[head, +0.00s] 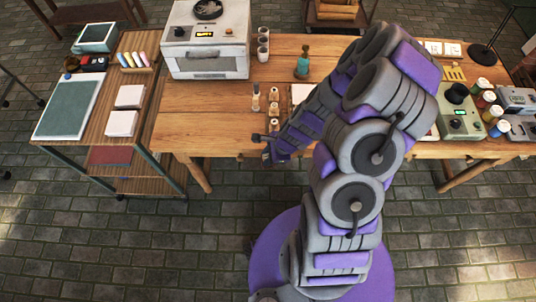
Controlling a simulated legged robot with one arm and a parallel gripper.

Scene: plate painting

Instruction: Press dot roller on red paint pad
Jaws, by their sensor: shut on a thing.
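My gripper (271,148) is at the front edge of the wooden table, left of my arm. It is shut on a small dark tool (257,138), which seems to be the dot roller; its end sticks out to the left. The fingers and most of the tool are too small to make out. I cannot identify the red paint pad with certainty. A low item with red on it (434,131) shows at the right edge of my arm, which partly hides it. It is well apart from my gripper.
Several small wooden-topped pieces (256,98) stand just beyond my gripper. A teal bottle (302,67) and a white oven (208,45) stand farther back. Paint jars (491,115) and a green device (459,116) are at right. A cart (117,77) stands at left. The table's left front is clear.

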